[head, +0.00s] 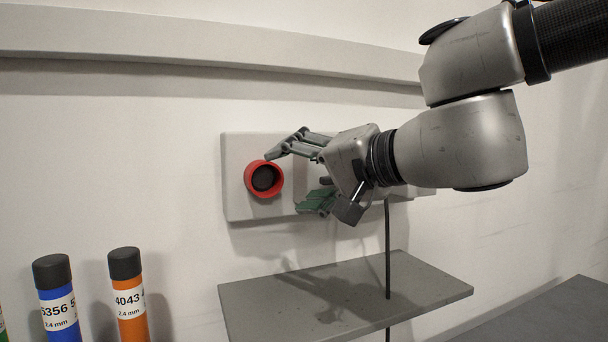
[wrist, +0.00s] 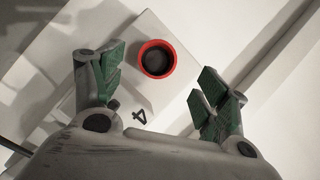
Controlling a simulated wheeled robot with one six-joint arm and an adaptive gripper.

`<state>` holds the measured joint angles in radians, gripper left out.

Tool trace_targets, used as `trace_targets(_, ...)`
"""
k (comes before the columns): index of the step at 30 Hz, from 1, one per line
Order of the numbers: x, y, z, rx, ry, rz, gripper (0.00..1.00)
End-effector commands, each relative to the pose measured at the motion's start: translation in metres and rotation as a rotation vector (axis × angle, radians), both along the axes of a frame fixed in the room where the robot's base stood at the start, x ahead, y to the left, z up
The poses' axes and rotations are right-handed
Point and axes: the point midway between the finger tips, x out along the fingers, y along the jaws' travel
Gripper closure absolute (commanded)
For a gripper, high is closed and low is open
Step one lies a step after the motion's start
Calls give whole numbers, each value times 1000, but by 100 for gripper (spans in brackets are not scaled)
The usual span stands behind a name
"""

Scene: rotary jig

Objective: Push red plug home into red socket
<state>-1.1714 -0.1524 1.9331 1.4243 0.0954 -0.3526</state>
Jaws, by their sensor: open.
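A red ring with a dark round centre (head: 251,190) sits on a light plate on the wall, and it also shows in the wrist view (wrist: 142,63). I take it for the red socket. I cannot tell whether its dark centre is an empty hole or a plug's end. No separate red plug shows in either view. My gripper (head: 290,182) is just right of the ring in the head view, fingers spread and nothing between them. In the wrist view my gripper (wrist: 160,85) has green-padded fingers either side of the ring, apart from it.
The wall plate (head: 236,150) carries a mark like "4" in the wrist view. A grey shelf (head: 270,300) is below, with a thin black upright line (head: 387,240) in front. A blue tube (head: 58,305) and an orange tube (head: 133,329) with black caps stand lower left.

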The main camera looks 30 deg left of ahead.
Motion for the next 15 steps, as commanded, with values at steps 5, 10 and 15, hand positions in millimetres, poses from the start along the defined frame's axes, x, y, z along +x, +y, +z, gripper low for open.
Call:
trace_targets(5, -5, -13, 3, -1, -1, 1, 26)
trace_targets(10, -5, -17, 4, 1, 1, 0, 26)
trace_targets(15, -5, -17, 4, 1, 1, 0, 26)
